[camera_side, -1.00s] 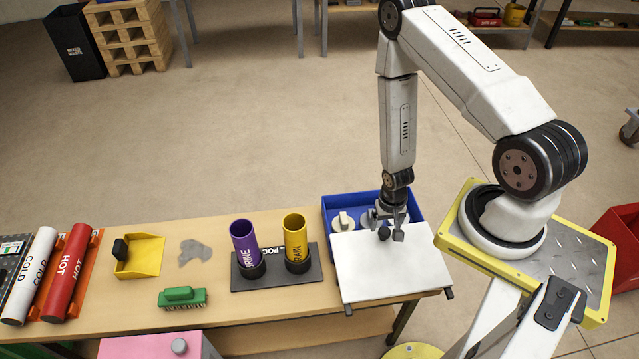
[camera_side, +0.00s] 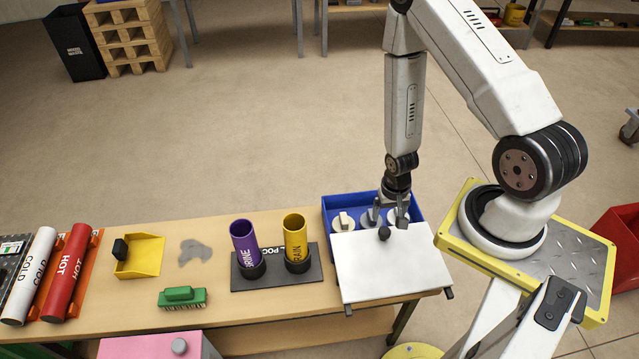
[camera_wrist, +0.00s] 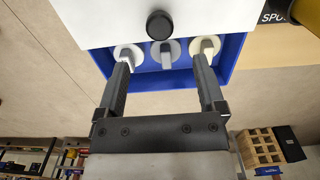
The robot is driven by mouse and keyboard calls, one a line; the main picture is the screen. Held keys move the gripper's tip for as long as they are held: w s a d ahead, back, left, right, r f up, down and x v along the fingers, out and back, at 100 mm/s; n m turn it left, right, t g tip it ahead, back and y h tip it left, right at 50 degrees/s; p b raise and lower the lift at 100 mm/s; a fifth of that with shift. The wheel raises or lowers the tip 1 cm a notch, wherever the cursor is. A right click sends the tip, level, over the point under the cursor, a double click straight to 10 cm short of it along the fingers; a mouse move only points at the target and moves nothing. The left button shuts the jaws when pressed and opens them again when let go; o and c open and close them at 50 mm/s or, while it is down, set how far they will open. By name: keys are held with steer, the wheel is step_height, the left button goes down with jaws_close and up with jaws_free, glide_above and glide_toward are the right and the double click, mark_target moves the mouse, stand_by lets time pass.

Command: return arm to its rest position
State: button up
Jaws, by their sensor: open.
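My gripper (camera_side: 387,213) is open and empty above the blue bin (camera_side: 328,212) at the right end of the bench. In the wrist view its two fingers (camera_wrist: 163,85) are spread apart, with the bin (camera_wrist: 233,58) beyond them. Pale round pieces with raised tabs sit in the bin, among them one at the left (camera_side: 343,221). A white lid (camera_side: 390,268) with a black knob (camera_side: 384,234) covers the bin's near part. My gripper hides some of the bin's right side.
A purple pipe (camera_side: 243,241) and a yellow pipe (camera_side: 295,238) stand upright in a dark stand (camera_side: 279,272) left of the bin. A green brush (camera_side: 182,298), a yellow dustpan (camera_side: 146,256), a red pipe (camera_side: 69,270) and a white pipe (camera_side: 32,272) lie farther left. Space above the bench is clear.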

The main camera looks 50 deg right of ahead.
steer(key=shift+w+r, duration=0.3)
steer(key=shift+r, duration=0.05)
steer(key=w+a+r+n+t, duration=0.1)
steer(key=w+a+r+n, duration=0.1)
steer(key=r, duration=0.6)
steer(key=w+a+r+n, duration=0.1)
steer(key=a+r+n, duration=0.3)
steer(key=r, duration=0.5)
steer(key=w+a+r+n+t, duration=0.1)
steer(key=w+a+r+n, duration=0.1)
steer(key=a+r, duration=0.3)
step_height(320, 180, up, 4)
steer(key=shift+w+f+n+t, duration=0.2)
steer(key=shift+w+n+t, duration=0.1)
steer(key=shift+n, duration=0.2)
